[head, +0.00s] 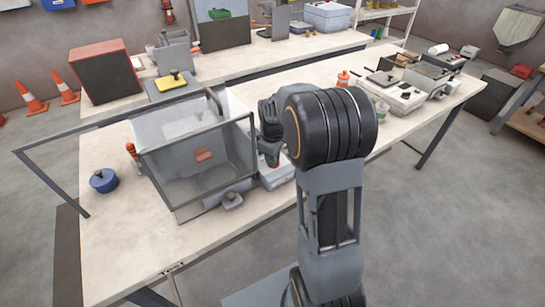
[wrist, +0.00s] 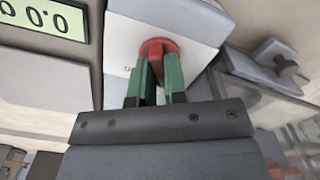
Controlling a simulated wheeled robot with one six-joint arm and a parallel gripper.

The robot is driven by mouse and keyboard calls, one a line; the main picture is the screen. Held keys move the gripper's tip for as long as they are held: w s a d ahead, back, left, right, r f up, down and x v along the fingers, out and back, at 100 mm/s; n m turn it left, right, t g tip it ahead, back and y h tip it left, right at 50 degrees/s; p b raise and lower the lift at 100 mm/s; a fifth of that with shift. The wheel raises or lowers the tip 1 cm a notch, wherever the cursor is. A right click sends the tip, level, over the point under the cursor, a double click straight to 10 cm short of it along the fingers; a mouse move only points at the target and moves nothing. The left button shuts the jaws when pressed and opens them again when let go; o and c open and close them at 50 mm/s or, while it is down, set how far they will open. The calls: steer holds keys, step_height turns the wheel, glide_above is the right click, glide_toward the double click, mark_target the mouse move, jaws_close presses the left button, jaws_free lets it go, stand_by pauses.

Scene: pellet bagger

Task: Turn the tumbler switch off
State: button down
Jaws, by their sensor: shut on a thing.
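The tumbler switch (wrist: 158,44) shows in the wrist view as a red round piece on the face of a pale box (wrist: 190,25). My gripper (wrist: 159,62) has two green fingers shut on the switch, one on each side of it. The fingers hide part of the switch, so its position cannot be told. In the head view my gripper (head: 270,152) reaches down beside the pale box (head: 275,175), right of the clear-walled enclosure. The switch is hidden there.
The clear enclosure (head: 205,160) with a grey frame stands close to my gripper's left. A blue round pot (head: 103,181) is at the table's left. The front of the table (head: 130,240) is clear.

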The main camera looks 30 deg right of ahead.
steer(key=shift+r, duration=0.1)
steer(key=c, duration=1.2)
jaws_free()
steer(key=shift+o, duration=0.2)
step_height(320, 180, up, 14)
